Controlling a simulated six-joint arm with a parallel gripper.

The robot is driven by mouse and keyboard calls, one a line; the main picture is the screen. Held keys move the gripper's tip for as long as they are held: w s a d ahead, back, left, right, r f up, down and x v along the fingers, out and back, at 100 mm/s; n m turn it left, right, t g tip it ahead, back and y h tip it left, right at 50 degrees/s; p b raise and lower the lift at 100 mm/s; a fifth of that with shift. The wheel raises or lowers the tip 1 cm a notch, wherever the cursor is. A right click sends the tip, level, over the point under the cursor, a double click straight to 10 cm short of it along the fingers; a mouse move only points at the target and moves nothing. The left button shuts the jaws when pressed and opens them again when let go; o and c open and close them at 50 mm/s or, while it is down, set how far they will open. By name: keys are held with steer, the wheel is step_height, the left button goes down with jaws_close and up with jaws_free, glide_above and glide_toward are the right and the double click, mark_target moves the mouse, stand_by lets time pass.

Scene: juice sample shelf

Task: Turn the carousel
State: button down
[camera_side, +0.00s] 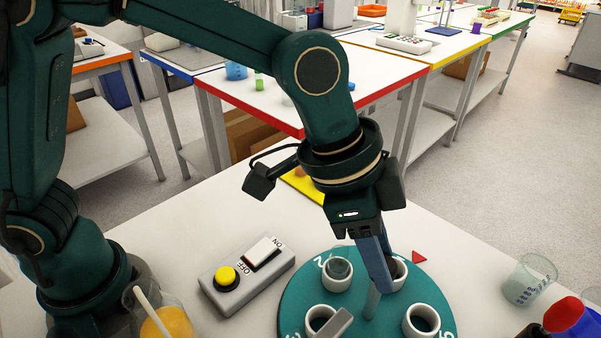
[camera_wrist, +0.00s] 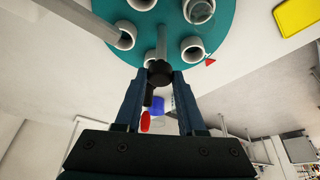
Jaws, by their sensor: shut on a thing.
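The teal carousel (camera_side: 440,290) lies on the white table, with several white ring holders around its top; it also shows in the wrist view (camera_wrist: 222,28). A clear glass (camera_side: 339,265) sits in the holder by the number 2. A grey post (camera_side: 372,302) shows near the middle. My gripper (camera_side: 388,283) points down over the carousel. In the wrist view my gripper (camera_wrist: 159,75) has its fingertips on both sides of a black knob (camera_wrist: 160,73) at the end of the grey bar. The side view hides the knob behind the fingers.
A red triangle marker (camera_side: 419,257) lies beside the carousel's rim. A switch box (camera_side: 247,273) with ON and OFF stands left of it.

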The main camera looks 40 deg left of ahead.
steer(key=shift+d+n+t+y, duration=0.1)
steer(key=shift+n+t+y, duration=0.25)
steer(key=shift+n, duration=0.85)
steer(key=shift+n+t+y, duration=0.35)
steer(key=shift+n, duration=0.85)
steer(key=shift+s+d+n+t+y, duration=0.15)
steer(key=shift+n+y, duration=0.3)
steer(key=shift+n, duration=0.75)
steer(key=shift+n+t+y, duration=0.15)
steer(key=shift+n+y, duration=0.3)
steer(key=shift+n, duration=0.75)
steer(key=shift+d+n+y, duration=0.15)
steer(key=shift+n+y, duration=0.85)
steer(key=shift+n, duration=1.4)
steer(key=shift+d+n+g+y, duration=0.1)
steer(key=shift+n+g+y, duration=0.5)
steer(key=shift+n, duration=2)
steer(key=c, duration=0.5)
jaws_free()
steer(key=shift+m, duration=0.3)
